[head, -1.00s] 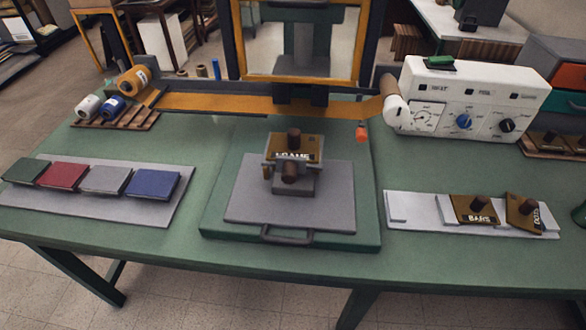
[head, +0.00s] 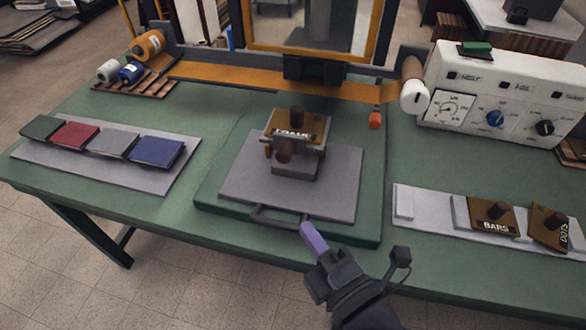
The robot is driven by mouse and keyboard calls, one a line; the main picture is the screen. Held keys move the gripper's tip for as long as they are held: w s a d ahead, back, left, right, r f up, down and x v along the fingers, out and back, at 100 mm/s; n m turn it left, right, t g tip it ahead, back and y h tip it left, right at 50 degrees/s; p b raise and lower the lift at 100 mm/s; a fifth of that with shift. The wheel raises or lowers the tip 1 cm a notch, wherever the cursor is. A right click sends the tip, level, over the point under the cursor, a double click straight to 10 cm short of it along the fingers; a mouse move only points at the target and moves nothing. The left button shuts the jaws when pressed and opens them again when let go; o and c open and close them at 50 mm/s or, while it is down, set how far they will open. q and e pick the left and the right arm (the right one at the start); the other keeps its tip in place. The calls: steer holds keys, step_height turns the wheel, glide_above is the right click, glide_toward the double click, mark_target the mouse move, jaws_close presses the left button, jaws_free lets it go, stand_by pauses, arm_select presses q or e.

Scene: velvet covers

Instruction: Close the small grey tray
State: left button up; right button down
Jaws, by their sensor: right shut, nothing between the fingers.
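The small grey tray (head: 245,188) lies flat at the middle of the green table, on a green base, with a dark bar handle (head: 262,221) at its front edge. A brown and grey block assembly with a plate lettered on its front (head: 296,128) stands on the tray. My right gripper (head: 306,230) comes in from the bottom, its purple fingertips together and empty. The tips are at the right end of the handle; I cannot tell if they touch it. My left gripper is not in view.
A yellow-framed press (head: 300,95) with an orange band stands behind the tray. A white control box (head: 500,95) is at the back right. A grey board with BARS and DOTS plates (head: 405,205) lies right, and a board with several coloured books (head: 90,170) left.

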mark_target(292, 150)
steer(key=w+d+p+x, duration=0.1)
steer(key=d+x, duration=0.1)
steer(key=x, duration=1)
steer(key=shift+w+d, duration=0.2)
steer(key=shift+w, duration=0.25)
steer(key=shift+w, duration=0.1)
steer(key=w, duration=0.2)
steer(key=w+d, duration=0.1)
steer(key=shift+w+d, duration=0.15)
steer(key=shift+w, duration=0.25)
steer(key=shift+f, duration=0.1)
